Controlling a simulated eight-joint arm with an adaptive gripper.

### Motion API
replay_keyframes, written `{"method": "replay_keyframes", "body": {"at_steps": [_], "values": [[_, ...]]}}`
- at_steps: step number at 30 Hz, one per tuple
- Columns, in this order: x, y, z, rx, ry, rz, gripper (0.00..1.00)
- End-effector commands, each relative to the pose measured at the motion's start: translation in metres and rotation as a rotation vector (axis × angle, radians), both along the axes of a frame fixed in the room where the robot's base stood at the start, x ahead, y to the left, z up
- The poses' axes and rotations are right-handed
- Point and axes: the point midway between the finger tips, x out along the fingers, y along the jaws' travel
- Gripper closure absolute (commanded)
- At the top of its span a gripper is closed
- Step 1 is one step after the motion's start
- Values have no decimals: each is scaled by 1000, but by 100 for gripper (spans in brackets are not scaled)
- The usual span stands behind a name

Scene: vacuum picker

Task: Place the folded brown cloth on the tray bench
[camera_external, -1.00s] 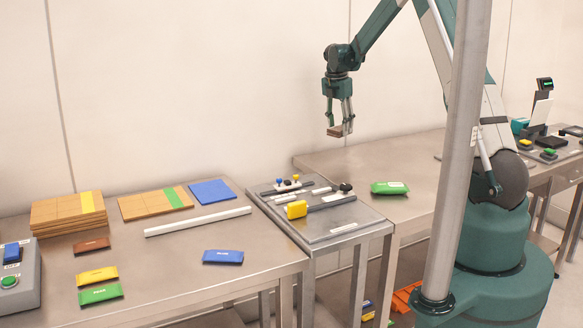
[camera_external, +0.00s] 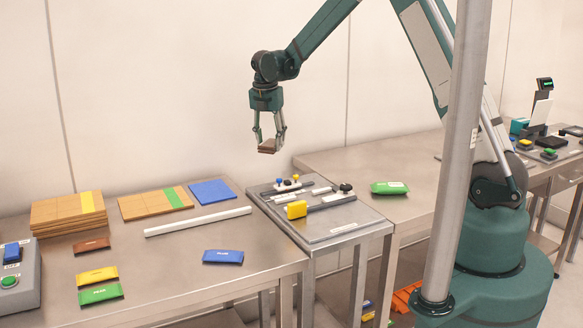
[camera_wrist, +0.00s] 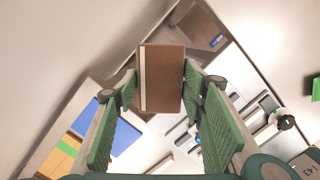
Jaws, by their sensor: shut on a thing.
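The folded brown cloth (camera_external: 268,146) is held between the fingertips of my gripper (camera_external: 268,135), in the air above the small middle table. In the wrist view the cloth (camera_wrist: 168,78) is a brown rectangle with a pale stripe along its left side, and my gripper's green fingers (camera_wrist: 160,95) press on both its sides. Which surface in view is the tray bench is not certain; the left steel bench (camera_external: 180,262) carries board stacks and packets.
The small middle table (camera_external: 340,222) holds a yellow block (camera_external: 296,209) and metal bars. On the left bench lie a blue sheet (camera_external: 212,192), a white bar (camera_external: 198,221) and a blue packet (camera_external: 223,257). A green packet (camera_external: 389,188) lies on the right bench. A grey pole (camera_external: 455,150) stands in front.

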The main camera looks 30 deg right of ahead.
Motion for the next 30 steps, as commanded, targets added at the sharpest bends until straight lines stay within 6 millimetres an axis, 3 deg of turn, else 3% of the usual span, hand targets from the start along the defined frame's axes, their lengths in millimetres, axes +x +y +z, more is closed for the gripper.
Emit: {"method": "replay_keyframes", "body": {"at_steps": [3,12,30], "values": [[-11,39,0,0,0,49,70],[-45,128,-2,0,0,163,70],[-138,287,-5,0,0,392,70]]}}
